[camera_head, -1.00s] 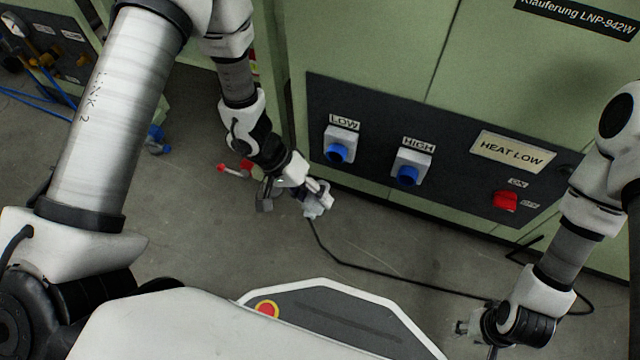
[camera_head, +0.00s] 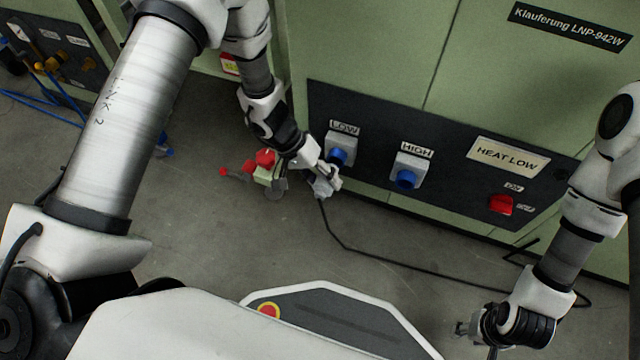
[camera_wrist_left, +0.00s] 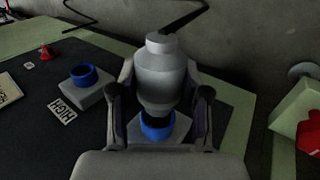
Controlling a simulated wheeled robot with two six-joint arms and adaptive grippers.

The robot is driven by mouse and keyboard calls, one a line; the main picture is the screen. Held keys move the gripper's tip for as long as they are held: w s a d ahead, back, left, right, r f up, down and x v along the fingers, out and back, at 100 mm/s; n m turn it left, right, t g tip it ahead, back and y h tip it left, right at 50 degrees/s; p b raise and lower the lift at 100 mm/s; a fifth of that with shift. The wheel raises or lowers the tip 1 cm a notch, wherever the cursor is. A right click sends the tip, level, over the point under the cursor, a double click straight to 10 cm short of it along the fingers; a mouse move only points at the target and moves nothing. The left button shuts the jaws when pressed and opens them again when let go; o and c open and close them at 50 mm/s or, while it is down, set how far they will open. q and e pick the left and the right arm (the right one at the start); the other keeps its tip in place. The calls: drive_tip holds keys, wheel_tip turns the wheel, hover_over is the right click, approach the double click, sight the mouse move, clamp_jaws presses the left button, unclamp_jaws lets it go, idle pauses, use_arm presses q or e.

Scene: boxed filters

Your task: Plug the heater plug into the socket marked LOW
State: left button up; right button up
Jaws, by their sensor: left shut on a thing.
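My left gripper (camera_head: 322,180) is shut on the grey heater plug (camera_head: 321,188), just below the LOW socket (camera_head: 337,157). In the left wrist view the plug (camera_wrist_left: 165,75) sits between the two fingers, its narrow end in front of the blue ring of the LOW socket (camera_wrist_left: 157,126). I cannot tell whether they touch. The black cord (camera_head: 385,262) runs from the plug across the floor to the right. The HIGH socket (camera_head: 407,178) is to the right and empty. My right gripper (camera_head: 477,338) is at the lower right, small in view, fingers apart, apparently empty.
The dark panel (camera_head: 455,180) on the green cabinet also carries a HEAT LOW sign (camera_head: 508,157) and a red switch (camera_head: 501,204). A red-topped box (camera_head: 264,160) is left of my left gripper. The grey floor (camera_head: 210,240) is mostly clear.

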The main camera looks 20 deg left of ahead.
sight(330, 165)
use_arm(q)
drive_tip(key=shift+w+b, duration=0.1)
drive_tip(key=shift+b, duration=0.25)
idle(0.8)
drive_tip(key=shift+b, duration=0.3)
idle(0.4)
drive_tip(key=shift+w, duration=0.15)
idle(0.4)
drive_tip(key=shift+w+d+p, duration=0.1)
drive_tip(key=shift+w+p, duration=0.3)
drive_tip(key=shift+w, duration=1.35)
